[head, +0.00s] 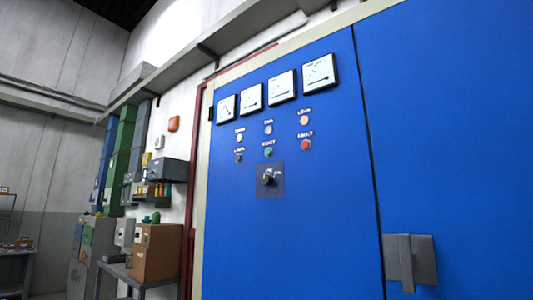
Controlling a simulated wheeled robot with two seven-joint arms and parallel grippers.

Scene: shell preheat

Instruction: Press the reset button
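A blue control cabinet (320,230) fills the right of the head view. Its door carries two rows of small round lamps or buttons. The lower row has a dark one (239,158), a teal one (269,152) and a red one (305,145). The upper row has a pale greenish one (239,137), a pale pinkish one (268,129) and an orange one (304,120). Their white labels are too small to read surely, so I cannot tell which is the reset button. Neither of my grippers is in view.
Several white dial gauges (282,84) sit above the buttons. A dark rotary switch (268,178) is below them. A grey handle or latch (410,260) juts out at lower right. At left, a cardboard box (156,252) stands on a grey table beside wall boxes.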

